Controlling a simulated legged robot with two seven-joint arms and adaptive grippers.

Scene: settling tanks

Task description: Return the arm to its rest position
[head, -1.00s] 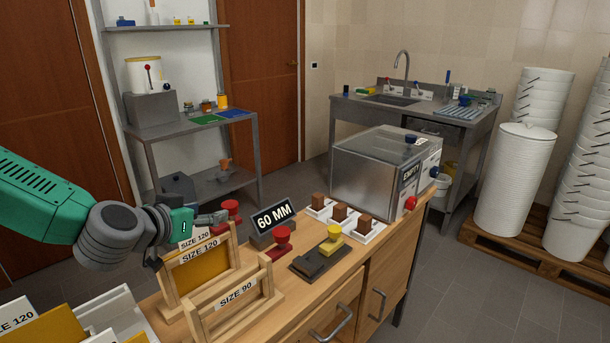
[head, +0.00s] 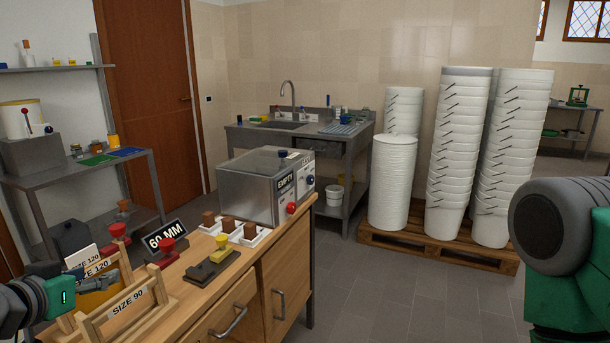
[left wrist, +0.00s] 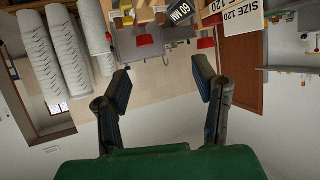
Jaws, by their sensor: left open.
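My left gripper (head: 92,284) is at the lower left of the head view, by the wooden frames on the workbench. In the left wrist view its two fingers (left wrist: 163,92) stand wide apart with nothing between them. The frame marked SIZE 90 (head: 130,302) stands in front, and a SIZE 120 frame (head: 98,268) is partly hidden behind the gripper. A green and dark arm part of mine (head: 570,250) fills the right edge of the head view. My right gripper does not show.
The workbench (head: 235,290) holds red-knobbed stamps (head: 167,246), a 60 MM sign (head: 166,235), brown blocks on white trays (head: 229,226) and a steel box marked EMPTY (head: 255,190). White bucket stacks (head: 456,150) stand on a pallet (head: 425,245). The floor right of the bench is clear.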

